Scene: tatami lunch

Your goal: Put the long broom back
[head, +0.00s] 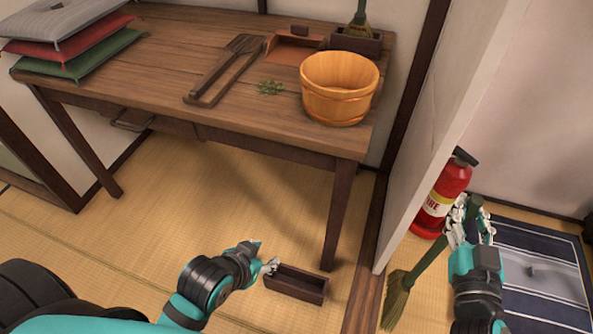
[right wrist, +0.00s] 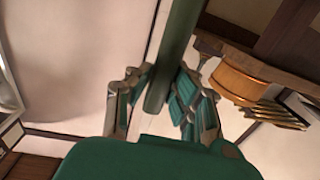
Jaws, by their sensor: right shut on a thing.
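The long broom (head: 428,258) has a green handle and olive bristles (head: 396,300). It leans, bristles down, to the right of the table by the wall panel's end. My right gripper (head: 472,215) is shut on its handle near the upper end. The green handle (right wrist: 180,45) also runs between the fingers in the right wrist view. A small, dark, open wooden box (head: 312,288) sits empty on the tatami below the table's front right. My left gripper (head: 270,266) is at the box's left end; whether it touches the box, or is open or shut, is unclear.
A red fire extinguisher (head: 445,190) stands behind the broom. A blue mat (head: 535,262) lies at the right. The wall panel (head: 455,85) separates the broom from the table (head: 150,80), which carries a wooden tub (head: 339,92), cushions and a small broom in a box.

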